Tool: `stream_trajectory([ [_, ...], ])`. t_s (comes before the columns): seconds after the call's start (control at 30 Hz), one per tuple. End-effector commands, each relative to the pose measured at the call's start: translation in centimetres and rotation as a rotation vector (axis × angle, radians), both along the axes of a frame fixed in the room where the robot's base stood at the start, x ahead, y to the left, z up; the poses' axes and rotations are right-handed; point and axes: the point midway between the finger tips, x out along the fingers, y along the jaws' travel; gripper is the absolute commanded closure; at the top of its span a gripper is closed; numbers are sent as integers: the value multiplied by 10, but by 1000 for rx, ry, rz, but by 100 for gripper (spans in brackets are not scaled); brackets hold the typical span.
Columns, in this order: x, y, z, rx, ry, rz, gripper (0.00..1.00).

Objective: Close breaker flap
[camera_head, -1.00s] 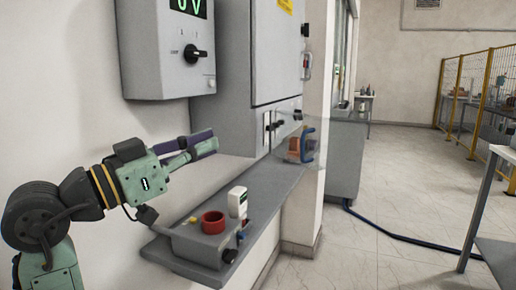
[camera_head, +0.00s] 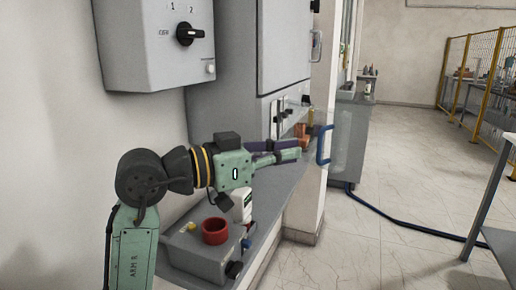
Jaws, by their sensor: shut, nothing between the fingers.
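The breaker flap looks like a clear panel with a blue handle (camera_head: 325,146). It stands out from the grey cabinet (camera_head: 222,102) on its lower right side, so it appears open. The clear panel is faint and its edges are hard to make out. My gripper (camera_head: 298,150), green with purple fingers, is shut and empty. It reaches right over the shelf, just left of the blue handle in the picture. I cannot tell whether it touches the panel. The arm hides part of the cabinet's lower front.
A grey shelf (camera_head: 285,192) runs under the cabinet. On it are a control box with a red ring (camera_head: 214,231) and a white device (camera_head: 242,205), close below my arm. A switch box (camera_head: 155,45) hangs above. The floor (camera_head: 375,210) to the right is mostly clear.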

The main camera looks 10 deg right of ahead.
Motion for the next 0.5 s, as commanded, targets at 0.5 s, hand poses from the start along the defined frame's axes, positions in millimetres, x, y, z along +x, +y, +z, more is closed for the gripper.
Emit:
stream_trajectory([
  [0.5, 10, -36, -1, -2, 0, 0, 100],
])
